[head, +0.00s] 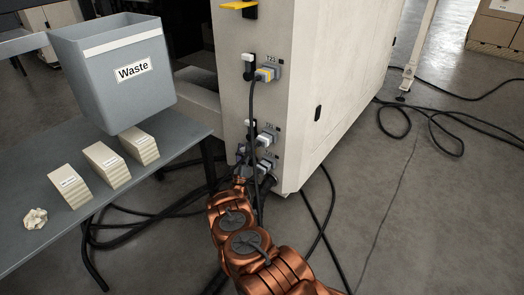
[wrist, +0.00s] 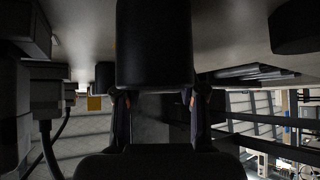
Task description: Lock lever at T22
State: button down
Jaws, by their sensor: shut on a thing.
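Three plug sockets run down the cabinet's narrow face in the head view. The middle socket (head: 267,136) and lowest socket (head: 266,166) have labels too small to read surely. Dark levers with pale ends stand left of the top (head: 248,66) and middle sockets. My gripper (head: 241,163) is at the left of the lowest socket, its tips partly hidden. In the wrist view my gripper (wrist: 157,100) is shut on a black block-like part (wrist: 155,45), apparently a lever; I cannot tell which socket's.
A grey table (head: 30,165) on the left holds a Waste bin (head: 115,95), labelled paper stacks (head: 105,165) and a crumpled paper ball (head: 35,219). Black cables (head: 130,222) hang and lie near my arm. A yellow handle (head: 239,5) juts out higher up.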

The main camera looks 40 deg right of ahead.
jog(key=shift+s+d+r+m+g+h, duration=0.2)
jog(key=shift+m+g+h, duration=0.25)
jog(key=shift+m+h, duration=0.3)
jog(key=shift+s+a+r+m+g+h, duration=0.1)
jog(key=shift+s+m+g+h, duration=0.15)
jog(key=shift+m+g+h, duration=0.5)
jog(key=shift+s+m+t, duration=0.1)
jog(key=shift+m+t, duration=0.2)
jog(key=shift+m, duration=0.1)
jog(key=c, duration=0.6)
grip_release()
jog(key=shift+c, duration=0.2)
jog(key=shift+f, duration=0.1)
jog(key=s+a+f, duration=0.3)
jog(key=s+a, duration=0.6)
jog(key=a, duration=0.3)
jog(key=shift+s+a, duration=0.2)
jog(key=shift+s, duration=0.1)
